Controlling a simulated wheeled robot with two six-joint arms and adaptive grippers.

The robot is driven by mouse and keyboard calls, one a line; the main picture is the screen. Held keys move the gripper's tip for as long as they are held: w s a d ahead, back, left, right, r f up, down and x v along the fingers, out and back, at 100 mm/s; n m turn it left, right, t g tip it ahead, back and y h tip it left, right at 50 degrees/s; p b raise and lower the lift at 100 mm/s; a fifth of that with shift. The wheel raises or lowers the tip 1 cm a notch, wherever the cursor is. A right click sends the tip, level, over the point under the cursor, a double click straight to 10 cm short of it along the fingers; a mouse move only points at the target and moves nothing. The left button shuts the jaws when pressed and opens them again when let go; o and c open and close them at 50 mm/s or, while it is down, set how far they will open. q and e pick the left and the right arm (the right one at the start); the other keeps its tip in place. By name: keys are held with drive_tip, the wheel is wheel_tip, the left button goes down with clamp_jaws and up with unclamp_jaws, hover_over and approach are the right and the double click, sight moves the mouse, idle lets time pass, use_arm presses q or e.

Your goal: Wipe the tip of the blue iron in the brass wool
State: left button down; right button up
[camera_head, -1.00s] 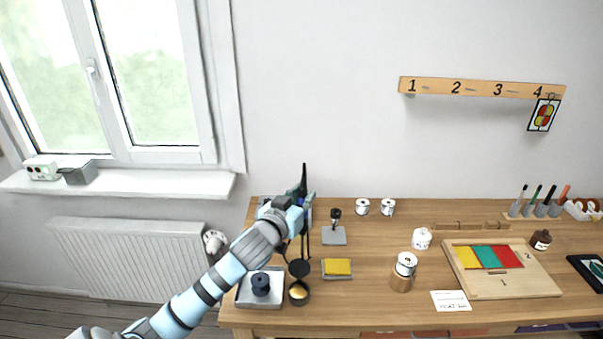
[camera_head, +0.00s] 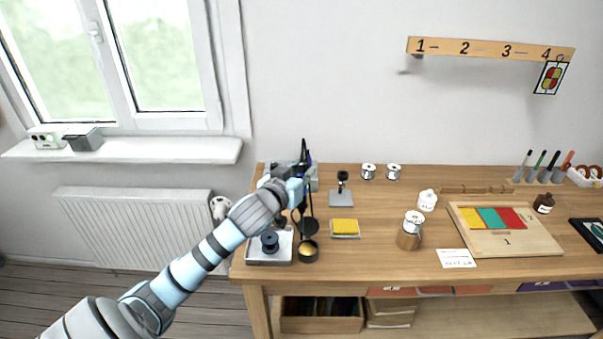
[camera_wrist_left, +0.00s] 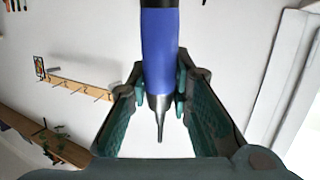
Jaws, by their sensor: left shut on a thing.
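My left gripper (camera_head: 301,188) is shut on the blue iron and holds it above the left end of the workbench. The left wrist view shows the iron's blue handle (camera_wrist_left: 160,45) between the fingers, with its bare metal tip sticking out past them. In the head view the iron (camera_head: 304,152) is dark, thin and partly hidden by the gripper. The brass wool (camera_head: 308,248) is a golden mass in a round dark cup near the bench's front left. The iron is apart from it, farther back. My right gripper is not in view.
A metal tray with a dark spool (camera_head: 283,258) stands left of the cup. A yellow sponge in a tray (camera_head: 344,236) is to its right, and a dark round piece (camera_head: 309,226) lies behind. A small grey stand (camera_head: 341,198) and solder reels (camera_head: 369,171) are farther back.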

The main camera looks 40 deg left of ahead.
use_arm(q)
drive_tip(key=shift+w+f, duration=0.1)
drive_tip(key=shift+w, duration=0.2)
drive_tip(key=shift+s+f+b, duration=0.2)
drive_tip(key=shift+f+b, duration=0.4)
drive_tip(key=shift+f, duration=0.6)
drive_tip(key=shift+w+f, duration=0.1)
drive_tip(key=shift+f, duration=0.35)
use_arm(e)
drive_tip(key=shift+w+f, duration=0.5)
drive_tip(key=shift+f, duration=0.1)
use_arm(q)
drive_tip(key=shift+r, duration=0.15)
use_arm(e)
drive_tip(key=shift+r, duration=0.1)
use_arm(q)
drive_tip(key=shift+p, duration=0.35)
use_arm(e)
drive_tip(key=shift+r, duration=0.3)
use_arm(q)
drive_tip(key=shift+f+b, duration=0.35)
drive_tip(key=shift+f, duration=0.3)
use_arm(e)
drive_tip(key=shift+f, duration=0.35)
use_arm(q)
drive_tip(key=shift+p, duration=0.3)
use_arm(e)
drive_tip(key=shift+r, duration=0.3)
